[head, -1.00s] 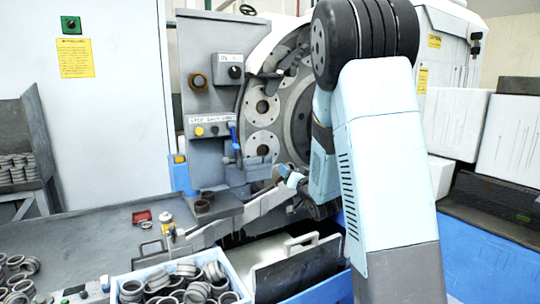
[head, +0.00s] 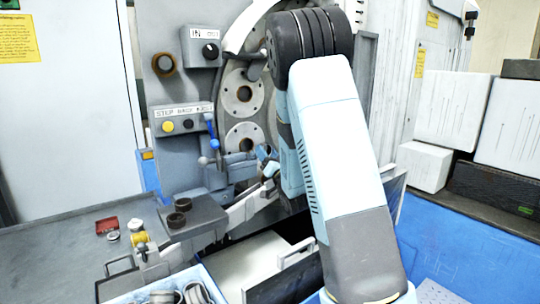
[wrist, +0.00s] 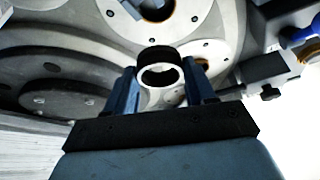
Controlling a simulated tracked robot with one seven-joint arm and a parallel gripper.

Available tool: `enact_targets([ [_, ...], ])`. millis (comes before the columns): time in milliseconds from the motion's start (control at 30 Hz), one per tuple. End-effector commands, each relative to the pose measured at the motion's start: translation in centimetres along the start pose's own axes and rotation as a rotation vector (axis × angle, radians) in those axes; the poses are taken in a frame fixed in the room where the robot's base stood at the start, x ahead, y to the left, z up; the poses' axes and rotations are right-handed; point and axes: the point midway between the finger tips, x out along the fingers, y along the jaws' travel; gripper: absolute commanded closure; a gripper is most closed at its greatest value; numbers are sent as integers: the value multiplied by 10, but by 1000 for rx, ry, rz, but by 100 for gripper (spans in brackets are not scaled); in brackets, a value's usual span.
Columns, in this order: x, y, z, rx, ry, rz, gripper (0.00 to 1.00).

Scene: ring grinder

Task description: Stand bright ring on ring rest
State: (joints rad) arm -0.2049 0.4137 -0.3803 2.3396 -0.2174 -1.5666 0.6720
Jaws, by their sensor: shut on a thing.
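A ring (wrist: 160,72) with a dark outer face and a pale bright edge sits between the two blue fingers of my gripper (wrist: 160,85) in the wrist view. The gripper is shut on it, and the ring's opening faces the camera. In the head view my gripper (head: 268,163) is in front of the grinder's round plate; the ring cannot be made out there. I cannot tell for sure which part is the ring rest.
The grinder's plate (head: 243,108) with round holes stands close behind my gripper. A blue-handled lever (head: 212,135) is to its left. A crate of rings (head: 175,293) is at the bottom edge. The grey table (head: 50,250) is mostly clear at left.

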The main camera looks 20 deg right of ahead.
Motion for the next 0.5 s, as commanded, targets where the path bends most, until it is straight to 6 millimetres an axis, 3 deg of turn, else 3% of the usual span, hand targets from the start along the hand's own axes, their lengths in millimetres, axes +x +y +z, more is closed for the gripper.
enact_targets([
  [500,41,-9,20,4,-4,-11,80],
])
